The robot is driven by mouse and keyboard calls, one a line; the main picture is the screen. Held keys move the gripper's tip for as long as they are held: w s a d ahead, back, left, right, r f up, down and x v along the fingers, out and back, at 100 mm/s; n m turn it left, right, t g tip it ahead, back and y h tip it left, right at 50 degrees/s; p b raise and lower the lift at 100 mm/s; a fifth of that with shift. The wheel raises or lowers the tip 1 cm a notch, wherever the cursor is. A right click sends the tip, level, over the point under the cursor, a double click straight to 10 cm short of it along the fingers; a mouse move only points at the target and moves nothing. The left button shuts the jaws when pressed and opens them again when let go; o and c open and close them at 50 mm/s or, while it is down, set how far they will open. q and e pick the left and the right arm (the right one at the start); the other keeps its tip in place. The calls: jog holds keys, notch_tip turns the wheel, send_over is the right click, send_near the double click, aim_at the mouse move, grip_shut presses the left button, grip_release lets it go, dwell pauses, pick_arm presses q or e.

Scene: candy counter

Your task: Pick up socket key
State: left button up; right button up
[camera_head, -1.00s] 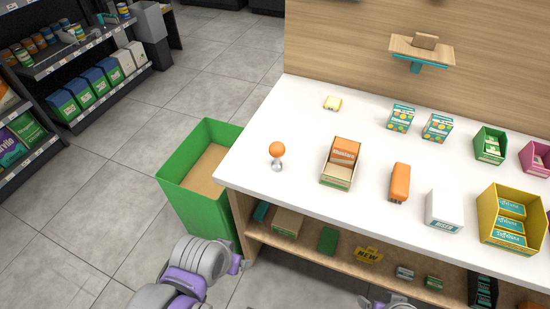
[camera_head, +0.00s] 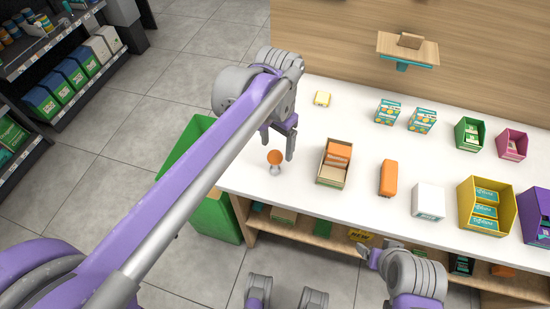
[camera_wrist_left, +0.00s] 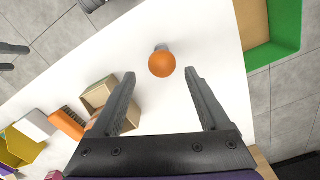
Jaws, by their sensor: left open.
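The socket key, with an orange ball handle (camera_head: 274,157) and a metal socket below, stands upright on the left part of the white counter. In the left wrist view its orange ball (camera_wrist_left: 162,64) lies just beyond the fingertips, roughly midway between them, with a bit of metal behind it. My left gripper (camera_head: 278,147) is open and empty, pointing down close to the key; its two fingers (camera_wrist_left: 160,76) are wide apart. My right gripper (camera_head: 370,253) is low in front of the counter, away from the key; its jaws are too small to judge.
An open box with orange packs (camera_head: 333,164) stands right of the key, then an orange item (camera_head: 388,178) and a white box (camera_head: 428,201). A green bin (camera_head: 180,160) is left of the counter. A small yellow item (camera_head: 322,99) lies farther back.

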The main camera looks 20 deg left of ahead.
aim_at(275, 162)
pick_arm(q)
jog(key=f, duration=0.2)
jog(key=f+b, duration=0.1)
jog(key=f, duration=0.5)
jog(key=shift+a, duration=0.25)
grip_shut()
